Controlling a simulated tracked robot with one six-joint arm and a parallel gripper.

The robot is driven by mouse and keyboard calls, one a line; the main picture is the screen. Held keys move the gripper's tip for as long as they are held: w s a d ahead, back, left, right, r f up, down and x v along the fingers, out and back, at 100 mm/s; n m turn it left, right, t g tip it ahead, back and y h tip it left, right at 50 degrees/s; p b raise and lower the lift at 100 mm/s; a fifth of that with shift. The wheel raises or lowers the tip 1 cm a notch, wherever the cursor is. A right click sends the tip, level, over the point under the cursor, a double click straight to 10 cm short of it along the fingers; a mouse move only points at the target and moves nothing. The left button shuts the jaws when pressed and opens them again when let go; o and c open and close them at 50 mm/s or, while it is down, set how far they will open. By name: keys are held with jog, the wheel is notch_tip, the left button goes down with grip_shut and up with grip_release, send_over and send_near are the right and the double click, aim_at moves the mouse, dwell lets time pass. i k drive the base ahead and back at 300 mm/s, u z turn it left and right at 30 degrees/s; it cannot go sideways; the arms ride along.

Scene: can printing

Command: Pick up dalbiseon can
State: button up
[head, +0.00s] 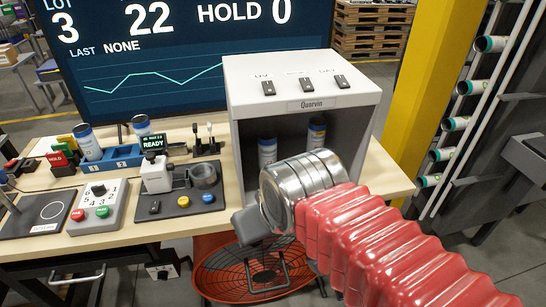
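Several cans are in view, but their names are too small to read, so I cannot tell which is the dalbiseon can. Two blue-and-white cans stand at the blue rack on the left, a left one (87,142) and a right one (142,127). Two more stand inside the grey box labelled Quorvin, a left can (267,152) and a right can (317,133). My gripper (258,228) is in front of the box, below its opening and above the red basket. My metal wrist and red arm hide much of it, and its fingers cannot be made out clearly.
The Quorvin box (300,85) has an open front. The red wire basket (210,279) is below the table edge. A control pad (97,206) and a station marked READY (180,190) crowd the tabletop. A yellow post (430,90) and a slanted can rack (470,130) stand right.

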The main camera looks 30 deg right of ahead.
aim_at(267, 138)
jog(key=z, duration=0.75)
jog(key=k, duration=1.4)
jog(key=u, duration=0.65)
jog(key=i, duration=0.95)
jog(key=u, duration=0.05)
